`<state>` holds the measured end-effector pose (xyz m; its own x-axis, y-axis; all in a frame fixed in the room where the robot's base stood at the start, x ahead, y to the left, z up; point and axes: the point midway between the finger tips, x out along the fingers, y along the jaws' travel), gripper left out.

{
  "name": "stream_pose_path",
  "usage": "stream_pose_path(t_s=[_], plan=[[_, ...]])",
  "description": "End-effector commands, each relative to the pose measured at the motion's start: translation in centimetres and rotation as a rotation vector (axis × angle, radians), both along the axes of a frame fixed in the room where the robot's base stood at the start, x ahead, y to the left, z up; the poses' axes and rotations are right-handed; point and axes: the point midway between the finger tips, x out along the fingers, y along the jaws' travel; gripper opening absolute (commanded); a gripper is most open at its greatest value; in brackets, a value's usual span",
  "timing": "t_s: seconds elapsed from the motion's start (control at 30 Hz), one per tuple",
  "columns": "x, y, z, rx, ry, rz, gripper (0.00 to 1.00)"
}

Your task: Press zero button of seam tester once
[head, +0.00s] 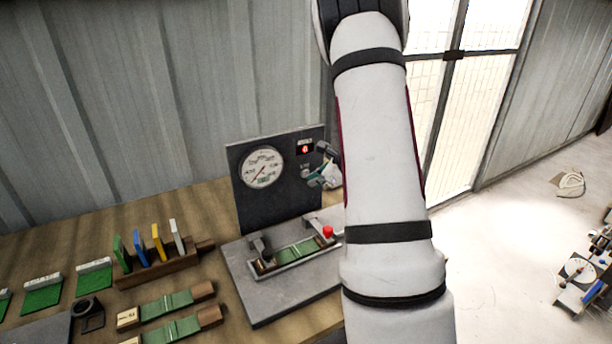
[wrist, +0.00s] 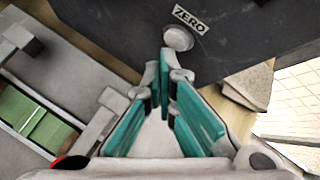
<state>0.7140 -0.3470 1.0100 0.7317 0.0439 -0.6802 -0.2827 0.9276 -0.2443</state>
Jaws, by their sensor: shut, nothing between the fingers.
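The seam tester has a dark upright panel (head: 285,205) with a round dial (head: 262,167) and a small red-lit display (head: 305,148). In the wrist view, the round grey zero button (wrist: 179,38) sits just under a white ZERO label (wrist: 189,18) on the panel. My gripper (wrist: 165,62) is shut and empty, its teal-padded fingers pointing at the panel. The fingertips are just below the button and slightly left of it in the wrist view; I cannot tell whether they touch. In the head view my gripper (head: 317,178) is in front of the panel's right side, partly hidden by my arm.
The tester's base carries a green sample strip (head: 295,255) in a clamp and a red knob (head: 328,232). A wooden rack (head: 158,268) with coloured tags and several green samples lie to the left on the bench. A pale block (wrist: 252,86) stands beside the panel's right edge.

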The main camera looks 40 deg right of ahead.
Motion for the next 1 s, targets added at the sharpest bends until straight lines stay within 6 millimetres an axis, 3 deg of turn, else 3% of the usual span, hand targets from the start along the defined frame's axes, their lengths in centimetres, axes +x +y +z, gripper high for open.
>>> stream_pose_path(t_s=[0.47,1.0], plan=[[-0.8,0.2,0.0,0.000,0.001,0.000,0.00],[-5.1,1.3,-0.1,0.000,0.001,0.000,0.00]])
